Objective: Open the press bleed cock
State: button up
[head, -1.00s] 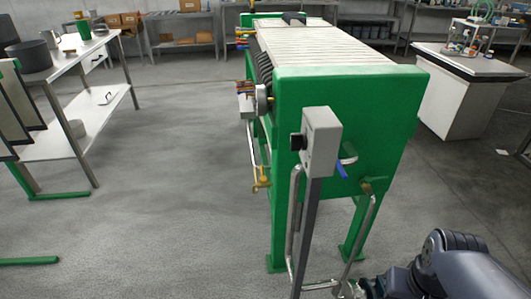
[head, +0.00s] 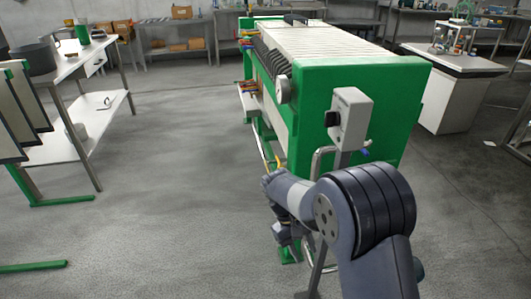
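The green filter press (head: 385,85) stands in the middle with a row of pale plates on top. A brass-yellow fitting (head: 281,162), which looks like a cock, shows low on its left side, just above my forearm and partly hidden. A small blue handle (head: 365,152) shows on its near end, beside the grey control box. I cannot tell from the view which of these is the bleed cock. My arm reaches in from the lower right, and my gripper (head: 287,235) points down in front of the press. Its fingers are too small and dark to read.
A grey control box (head: 350,118) with a black knob stands on a post in front of the press. A steel table (head: 85,60) is at left and a white cabinet (head: 450,85) at right.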

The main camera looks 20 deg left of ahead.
aim_at(280, 165)
jog(key=j+z, duration=0.35)
jog(key=j, duration=2.1)
jog(key=i+j+z, duration=0.1)
jog(key=i, duration=0.25)
jog(key=i+j, duration=0.25)
jog(key=i, duration=0.15)
jog(key=i+j+z, duration=0.15)
jog(key=i, duration=0.2)
